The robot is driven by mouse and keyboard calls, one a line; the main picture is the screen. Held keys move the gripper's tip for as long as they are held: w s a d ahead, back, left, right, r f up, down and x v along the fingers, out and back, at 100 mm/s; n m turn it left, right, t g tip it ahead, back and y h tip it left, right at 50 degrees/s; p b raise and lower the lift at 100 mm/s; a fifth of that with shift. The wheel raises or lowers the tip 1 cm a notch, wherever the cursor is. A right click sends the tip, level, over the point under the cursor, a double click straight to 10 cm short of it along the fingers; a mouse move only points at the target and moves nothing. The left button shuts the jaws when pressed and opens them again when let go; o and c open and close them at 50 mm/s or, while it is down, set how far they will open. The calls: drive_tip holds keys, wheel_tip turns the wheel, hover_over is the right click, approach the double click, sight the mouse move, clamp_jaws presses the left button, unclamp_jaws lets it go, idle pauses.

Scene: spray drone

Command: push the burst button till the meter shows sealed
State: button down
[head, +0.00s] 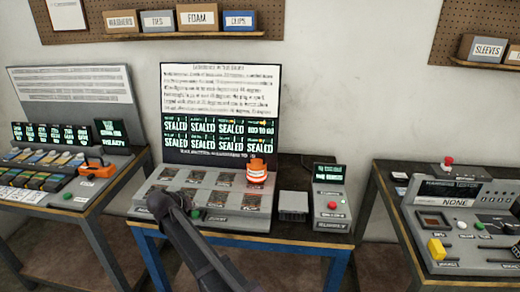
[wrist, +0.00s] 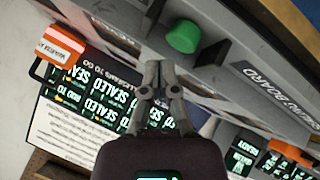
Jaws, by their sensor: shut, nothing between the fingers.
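A grey console (head: 150,208) with several dark pads stands on a blue-legged bench. A green button (head: 196,214) is on its front edge, with a small label beside it that I cannot read surely. The button also shows large in the wrist view (wrist: 183,37). My gripper (wrist: 158,65) is shut and empty; its tips appear just beside the button, with a gap in the picture. In the head view my arm covers the console's front left. The screen (head: 220,112) behind shows several green "SEALED" cells; the top right one reads differently, seemingly "RED TO GO".
An orange labelled object (head: 257,172) stands on the console's right rear; it also shows in the wrist view (wrist: 62,45). A small box with a red button (head: 332,206) stands to the right. Other equipment benches flank both sides. Labelled bins (head: 197,18) sit on a wall shelf.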

sight(196, 214)
wheel_tip(196, 214, up, 6)
drive_tip(key=p, duration=0.6)
idle(0.4)
idle(0.5)
drive_tip(key=d+g, duration=0.1)
drive_tip(key=d, duration=0.4)
drive_tip(key=d+f+m, duration=0.1)
drive_tip(key=d, duration=0.4)
drive_tip(key=d+f+g, duration=0.1)
drive_tip(key=d, duration=0.3)
drive_tip(key=shift+s+d+f+g, duration=0.15)
drive_tip(key=shift+s+d+g, duration=0.15)
drive_tip(key=shift+d, duration=0.1)
drive_tip(key=s+d, duration=0.1)
drive_tip(key=d, duration=0.2)
drive_tip(key=s+d+f+m+g, duration=0.1)
drive_tip(key=d, duration=0.3)
drive_tip(key=s+d+g, duration=0.1)
drive_tip(key=d, duration=0.3)
drive_tip(key=shift+d+f, duration=0.15)
drive_tip(key=shift+f, duration=0.2)
drive_tip(key=s+d+f+m+g+y, duration=0.1)
drive_tip(key=s+d+g, duration=0.1)
drive_tip(key=s+d, duration=0.4)
drive_tip(key=s+d+m+g+y, duration=0.1)
drive_tip(key=s+d, duration=0.5)
drive_tip(key=d, duration=0.6)
drive_tip(key=shift+s+f+g+y, duration=0.35)
drive_tip(key=shift+s+g+y, duration=0.05)
drive_tip(key=shift+y, duration=0.4)
